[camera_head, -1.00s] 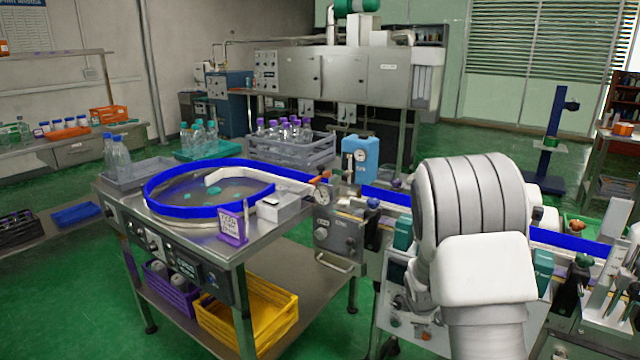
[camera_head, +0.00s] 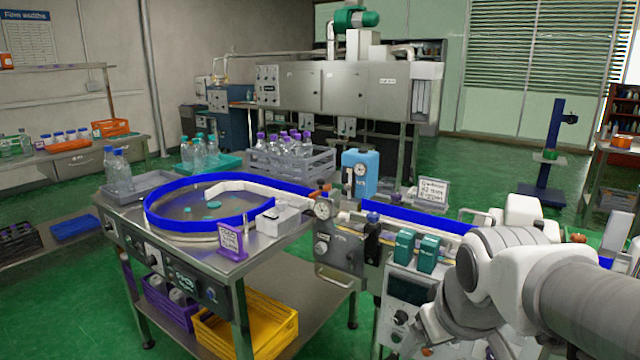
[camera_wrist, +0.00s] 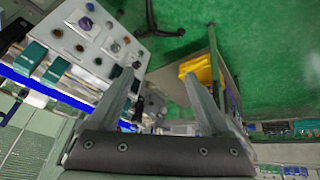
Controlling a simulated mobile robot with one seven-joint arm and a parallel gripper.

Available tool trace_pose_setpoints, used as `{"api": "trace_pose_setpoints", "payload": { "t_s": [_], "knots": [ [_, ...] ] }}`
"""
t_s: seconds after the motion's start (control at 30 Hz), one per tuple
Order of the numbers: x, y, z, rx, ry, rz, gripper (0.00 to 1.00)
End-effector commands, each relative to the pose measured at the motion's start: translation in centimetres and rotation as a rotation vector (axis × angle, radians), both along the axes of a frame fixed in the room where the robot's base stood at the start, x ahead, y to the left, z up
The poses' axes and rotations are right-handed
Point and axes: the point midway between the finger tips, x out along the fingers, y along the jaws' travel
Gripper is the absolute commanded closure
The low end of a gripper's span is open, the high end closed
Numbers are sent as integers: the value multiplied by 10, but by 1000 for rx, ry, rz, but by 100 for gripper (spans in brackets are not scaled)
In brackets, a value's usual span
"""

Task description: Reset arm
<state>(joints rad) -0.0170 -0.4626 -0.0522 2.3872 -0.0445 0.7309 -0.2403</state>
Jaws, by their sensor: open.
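My gripper (camera_wrist: 160,98) is open in the wrist view, its two grey fingers spread apart with nothing between them. The wrist view looks down past the fingers to the green floor and the machine's control panel (camera_wrist: 95,35) at the upper left. In the head view my arm (camera_head: 560,285) reaches in from the lower right, in front of the conveyor line. The arm hides part of the conveyor's right side. I cannot clearly make out the fingertips in the head view.
The control panel (camera_head: 408,292) with teal boxes stands close left of my arm. A steel table (camera_head: 265,250) carries a blue-rimmed round feeder (camera_head: 165,224). A yellow crate (camera_head: 245,330) sits on its lower shelf. A small sign (camera_head: 433,192) stands behind the conveyor. Open green floor lies at the left.

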Motion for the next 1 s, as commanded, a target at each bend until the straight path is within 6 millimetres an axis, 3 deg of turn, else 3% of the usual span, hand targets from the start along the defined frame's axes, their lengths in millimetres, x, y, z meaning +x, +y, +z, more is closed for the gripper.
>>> {"api": "trace_pose_setpoints", "payload": {
  "t_s": [0.1,0.33,0.4,0.57,0.8,1.0],
  "knots": [
    [-32,7,8,52,-12,-75,19],
    [-83,17,9,134,-14,-204,19],
    [-80,17,35,133,-8,-203,19],
    [-80,17,69,132,-8,-200,19],
    [-79,17,132,131,-8,-199,19],
    [-79,17,166,131,-8,-199,19]
  ]
}}
